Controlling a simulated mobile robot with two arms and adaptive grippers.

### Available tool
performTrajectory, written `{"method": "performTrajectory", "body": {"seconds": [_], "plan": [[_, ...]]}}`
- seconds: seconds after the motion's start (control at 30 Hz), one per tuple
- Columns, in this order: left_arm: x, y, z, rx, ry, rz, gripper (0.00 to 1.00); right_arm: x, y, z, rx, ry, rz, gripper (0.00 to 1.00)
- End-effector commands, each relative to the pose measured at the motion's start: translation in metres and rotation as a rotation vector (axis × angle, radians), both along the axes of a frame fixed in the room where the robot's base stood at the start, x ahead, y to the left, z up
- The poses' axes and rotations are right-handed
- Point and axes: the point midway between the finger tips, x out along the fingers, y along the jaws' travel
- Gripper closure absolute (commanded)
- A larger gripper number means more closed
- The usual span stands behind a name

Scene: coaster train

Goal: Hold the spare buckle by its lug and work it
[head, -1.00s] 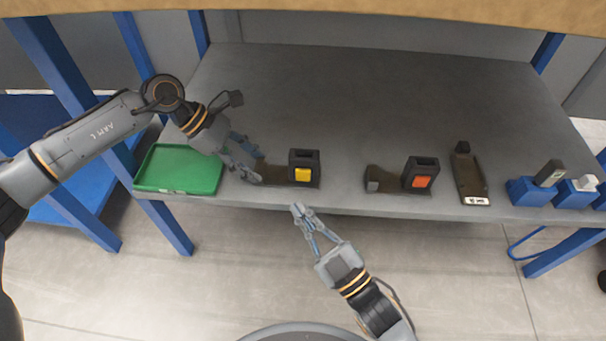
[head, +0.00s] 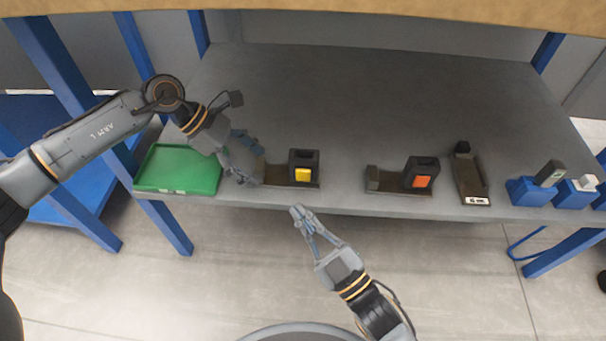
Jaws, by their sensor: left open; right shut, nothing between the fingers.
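Two black buckles on dark base plates stand near the table's front edge: one with a yellow button (head: 302,174) and one with an orange button (head: 421,182). I cannot tell which is the spare. The orange one's plate has a raised lug (head: 373,178) at its left end. My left gripper (head: 257,167) is open at the left end of the yellow buckle's plate; its fingers hide the lug area, and contact cannot be told. My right gripper (head: 298,210) is shut and empty, in front of the table edge, below the yellow buckle.
A green tray (head: 178,188) lies left of my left gripper. A dark labelled holder (head: 468,180) stands right of the orange buckle. Blue blocks with grey and white tops (head: 530,192) are at the far right. The table's back half (head: 370,90) is clear.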

Motion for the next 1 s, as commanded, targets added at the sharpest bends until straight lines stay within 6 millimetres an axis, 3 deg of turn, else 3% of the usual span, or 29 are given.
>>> {"method": "performTrajectory", "body": {"seconds": [0.17,0.5,0.67,1.0], "plan": [[0.001,0.004,0.005,0.000,-0.002,0.001,0.27,0.000,0.000,0.000,0.000,0.000,0.000,1.00],[0.002,0.037,0.047,0.000,-0.001,0.002,0.27,0.000,0.000,0.000,0.000,0.000,0.000,1.00],[0.000,0.046,0.057,0.001,0.001,0.001,0.27,0.000,0.000,0.000,0.000,0.000,0.000,1.00],[-0.032,0.048,0.058,0.001,0.001,-0.001,0.27,0.000,0.000,0.001,0.000,0.000,0.000,1.00]]}}
